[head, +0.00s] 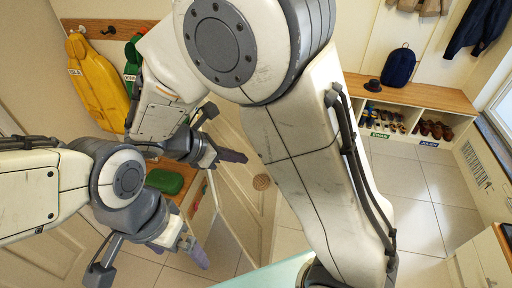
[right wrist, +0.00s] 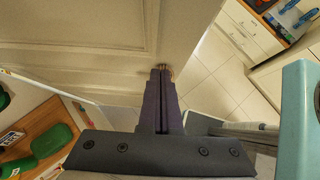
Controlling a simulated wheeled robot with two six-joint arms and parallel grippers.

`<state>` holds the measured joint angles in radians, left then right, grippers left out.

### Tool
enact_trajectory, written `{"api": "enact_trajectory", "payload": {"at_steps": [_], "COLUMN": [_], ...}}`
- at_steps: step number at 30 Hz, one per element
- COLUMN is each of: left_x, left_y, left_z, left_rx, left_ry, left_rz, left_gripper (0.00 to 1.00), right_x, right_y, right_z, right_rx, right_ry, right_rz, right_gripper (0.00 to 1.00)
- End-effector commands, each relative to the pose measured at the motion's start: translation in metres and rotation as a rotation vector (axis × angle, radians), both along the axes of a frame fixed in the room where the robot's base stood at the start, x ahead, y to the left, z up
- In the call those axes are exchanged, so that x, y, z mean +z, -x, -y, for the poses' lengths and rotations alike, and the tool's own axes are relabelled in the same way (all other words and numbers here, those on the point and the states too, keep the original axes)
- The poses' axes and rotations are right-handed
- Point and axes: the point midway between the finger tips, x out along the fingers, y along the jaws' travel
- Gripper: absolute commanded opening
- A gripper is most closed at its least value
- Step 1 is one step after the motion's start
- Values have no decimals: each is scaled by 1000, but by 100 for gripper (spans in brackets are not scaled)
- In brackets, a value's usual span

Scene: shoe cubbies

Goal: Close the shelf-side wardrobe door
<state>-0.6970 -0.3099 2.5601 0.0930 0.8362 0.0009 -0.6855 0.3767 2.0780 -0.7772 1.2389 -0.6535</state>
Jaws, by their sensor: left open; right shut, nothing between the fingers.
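A cream panelled wardrobe door (head: 236,128) stands in the middle of the head view, partly hidden by my right arm. It fills the top of the right wrist view (right wrist: 95,35), with its edge at the right. My right gripper (head: 238,157) is shut and empty, its dark purple fingers pointing at the door. In the right wrist view the fingertips (right wrist: 164,72) are at the door's lower face near that edge; I cannot tell if they touch. My left gripper (head: 150,258) is open and empty, lower left.
A wooden shelf (head: 178,168) holds a green item (head: 165,181). A yellow coat (head: 98,82) hangs at upper left. A shoe bench (head: 425,93) with several shoes stands at upper right. A teal surface (head: 270,277) is near me. Tiled floor (head: 415,185) is clear at right.

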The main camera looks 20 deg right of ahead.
Motion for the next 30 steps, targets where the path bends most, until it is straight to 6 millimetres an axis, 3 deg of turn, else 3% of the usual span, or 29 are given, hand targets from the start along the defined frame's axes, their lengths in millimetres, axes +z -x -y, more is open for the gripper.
{"api": "enact_trajectory", "payload": {"at_steps": [3,10,30], "left_x": [5,17,15], "left_y": [0,0,0], "left_z": [0,0,0], "left_rx": [0,1,1], "left_ry": [0,0,0], "left_rz": [0,0,0], "left_gripper": [100,100,100], "right_x": [-15,-13,-15], "right_y": [-4,-11,-19], "right_z": [19,48,58], "right_rx": [-3,-4,32], "right_ry": [3,-1,-4], "right_rz": [-4,-1,3], "right_gripper": [0,0,0]}}
